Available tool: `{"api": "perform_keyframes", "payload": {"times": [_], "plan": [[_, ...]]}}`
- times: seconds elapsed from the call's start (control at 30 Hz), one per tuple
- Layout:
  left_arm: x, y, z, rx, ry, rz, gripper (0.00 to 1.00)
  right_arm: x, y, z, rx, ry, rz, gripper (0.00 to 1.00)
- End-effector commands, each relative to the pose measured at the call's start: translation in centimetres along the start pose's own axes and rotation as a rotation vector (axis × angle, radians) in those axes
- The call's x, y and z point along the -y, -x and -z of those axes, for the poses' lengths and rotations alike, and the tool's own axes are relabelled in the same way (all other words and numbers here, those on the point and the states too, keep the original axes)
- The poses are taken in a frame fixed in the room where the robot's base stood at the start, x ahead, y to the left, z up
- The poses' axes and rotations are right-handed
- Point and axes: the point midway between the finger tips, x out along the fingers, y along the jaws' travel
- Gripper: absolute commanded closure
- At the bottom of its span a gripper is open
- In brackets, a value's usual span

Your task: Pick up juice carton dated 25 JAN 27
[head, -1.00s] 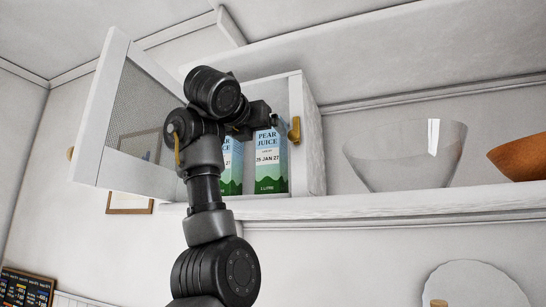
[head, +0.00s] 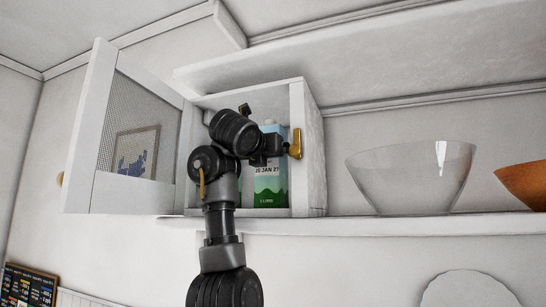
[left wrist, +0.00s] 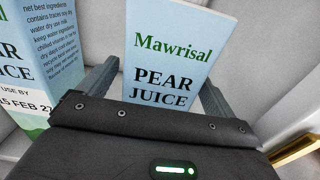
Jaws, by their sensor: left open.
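A pear juice carton (head: 268,188), light blue with green hills, stands upright in the open wall cabinet. Its date shows only partly in the head view, ending "5 JAN 27". In the left wrist view the carton (left wrist: 178,40) reads "Mawrisal PEAR JUICE" and its date is hidden. A second pear juice carton (left wrist: 45,50), with a date ending "5 FEB 27", stands at its left; my arm mostly hides it in the head view. My left gripper (left wrist: 158,80) is open, with one finger on each side of the middle carton in the picture. I cannot tell if they touch it.
The cabinet door (head: 85,135) with its mesh panel stands open at the left. A brass fitting (head: 296,143) is on the cabinet's right front edge. A glass bowl (head: 410,178) and a wooden bowl (head: 525,184) stand right of the cabinet on the shelf (head: 350,228).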

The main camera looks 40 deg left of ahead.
Motion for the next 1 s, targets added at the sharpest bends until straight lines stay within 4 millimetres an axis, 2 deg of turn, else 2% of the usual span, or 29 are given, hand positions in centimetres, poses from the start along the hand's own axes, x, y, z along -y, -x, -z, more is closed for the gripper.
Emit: {"api": "perform_keyframes", "payload": {"times": [0.03, 0.1, 0.4, 1.0], "plan": [[0.0, -0.63, -0.44, -0.002, -0.001, -0.001, 0.09, -0.12, 1.01, 0.08, 0.0, 0.0, -0.001, 0.64], [-0.01, -1.13, -0.29, -0.001, 0.0, -0.001, 0.09, -0.2, 1.31, 0.1, 0.0, 0.001, -0.002, 0.64], [0.01, -1.45, 0.03, 0.002, 0.0, 0.001, 0.09, -0.22, 1.23, 0.11, 0.0, 0.001, -0.002, 0.64], [0.04, -1.47, 0.06, 0.0, -0.001, 0.0, 0.88, -0.3, 1.23, 0.11, 0.0, 0.001, -0.003, 0.64]]}}
